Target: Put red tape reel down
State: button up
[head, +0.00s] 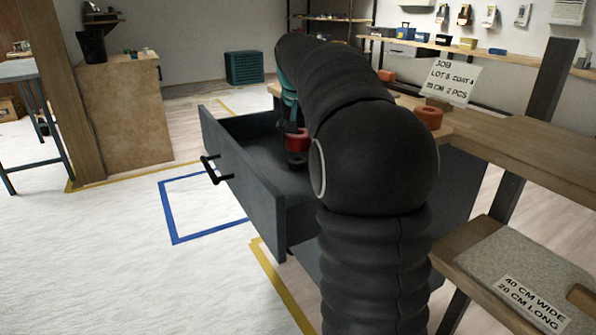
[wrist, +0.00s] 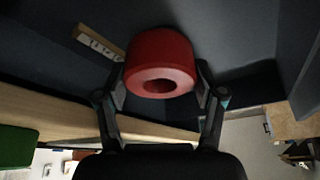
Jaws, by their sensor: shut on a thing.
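The red tape reel (wrist: 160,52) is held between the two fingers of my gripper (wrist: 161,76) in the wrist view, with its round hole facing the camera. The reel also shows in the head view (head: 297,140), inside the outline of the open dark grey drawer (head: 240,165). My gripper is shut on the reel. My own dark arm hides part of the drawer and bench. I cannot tell whether the reel touches the drawer floor.
A pale wooden block (wrist: 98,42) lies near the reel in the wrist view. The floor left of the drawer, with a blue taped square (head: 208,234), is clear.

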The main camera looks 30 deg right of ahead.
aim_at(297, 144)
notch_tip(297, 144, down, 9)
jog(key=shift+f+b, duration=0.1)
jog(key=shift+b, duration=0.9)
jog(key=shift+f, duration=0.15)
jog(key=o, duration=1.3)
jog(key=shift+r, duration=0.3)
jog(key=p+v, duration=0.2)
jog(key=v, duration=0.9)
jog(key=shift+s+a+r, duration=0.1)
jog(key=shift+a+r, duration=0.05)
jog(key=shift+r, duration=0.2)
